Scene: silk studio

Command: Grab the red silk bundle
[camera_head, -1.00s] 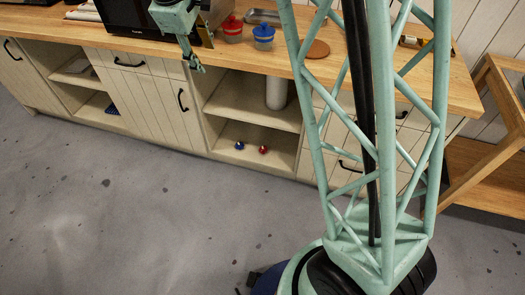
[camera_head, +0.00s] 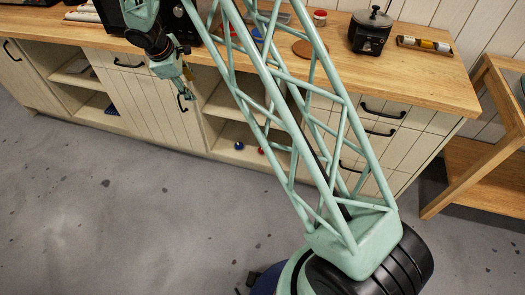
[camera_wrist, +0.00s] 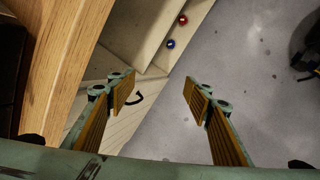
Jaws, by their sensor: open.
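A small red bundle (camera_head: 261,150) lies on the lower shelf of the open cabinet bay, partly hidden by my arm's lattice in the head view. In the wrist view the red bundle (camera_wrist: 183,19) is near the top edge, ahead of the fingers. A small blue bundle (camera_head: 239,145) lies just left of it, and in the wrist view this blue bundle (camera_wrist: 171,43) is nearer to my fingers. My gripper (camera_wrist: 160,92) is open and empty, well apart from both bundles. In the head view my gripper (camera_head: 184,98) hangs in front of the cabinet door, left of and above them.
The wooden counter (camera_head: 445,75) runs above the cabinet. A black pot (camera_head: 370,32) and a rolled item (camera_head: 424,43) stand or lie on it. A wooden stand (camera_head: 485,135) is at the right. The grey floor (camera_head: 110,215) in front is clear.

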